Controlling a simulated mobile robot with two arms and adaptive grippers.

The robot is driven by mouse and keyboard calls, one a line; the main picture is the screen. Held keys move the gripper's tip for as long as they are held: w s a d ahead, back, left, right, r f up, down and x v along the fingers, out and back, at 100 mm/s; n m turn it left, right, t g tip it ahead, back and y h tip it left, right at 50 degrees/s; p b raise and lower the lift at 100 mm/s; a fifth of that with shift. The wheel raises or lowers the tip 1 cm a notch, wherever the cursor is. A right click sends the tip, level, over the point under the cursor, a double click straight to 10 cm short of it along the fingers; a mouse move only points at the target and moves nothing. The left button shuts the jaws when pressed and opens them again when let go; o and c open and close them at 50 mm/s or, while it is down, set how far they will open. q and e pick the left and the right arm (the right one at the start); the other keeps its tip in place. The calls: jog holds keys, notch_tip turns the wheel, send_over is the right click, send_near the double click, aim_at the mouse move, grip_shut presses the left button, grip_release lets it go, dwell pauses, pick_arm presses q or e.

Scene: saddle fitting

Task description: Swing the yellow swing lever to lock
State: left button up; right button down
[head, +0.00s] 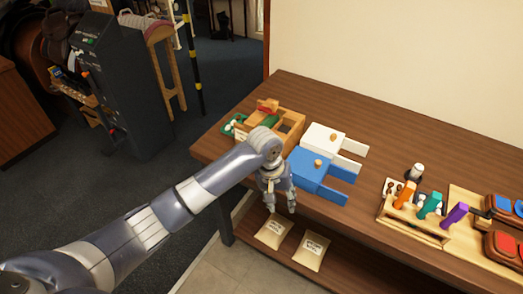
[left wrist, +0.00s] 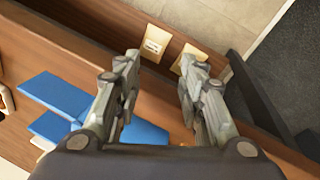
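I cannot make out a yellow swing lever in either view. My left gripper (head: 281,208) hangs at the front edge of the wooden table, just in front of the blue box and left of its prongs. In the left wrist view my left gripper (left wrist: 160,64) has its two fingers apart with nothing between them. Part of the blue box also shows in the left wrist view (left wrist: 58,95). My right gripper is not in view.
A wooden tray (head: 290,135) and a white box (head: 323,138) stand behind the blue one. A tool rack (head: 415,218) with orange, teal and purple handles is at right. Two labelled packets (head: 274,231) (head: 312,251) lie on the lower shelf. The table's back right is clear.

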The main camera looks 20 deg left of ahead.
pick_arm(q)
jog(key=w+a+r+n+y, duration=0.1)
jog(key=w+a+r+n, duration=0.2)
jog(key=w+a+r, duration=0.35)
jog(key=w+a+r+n+y, duration=0.1)
jog(key=w+a+r+n, duration=0.25)
jog(key=r, duration=0.65)
jog(key=shift+m, duration=0.35)
jog(key=f+p, duration=0.1)
jog(key=f, duration=0.6)
jog(key=d+f+p, duration=0.1)
jog(key=f, duration=0.3)
jog(key=shift+w+p, duration=0.3)
jog(key=shift+w, duration=0.1)
grip_shut()
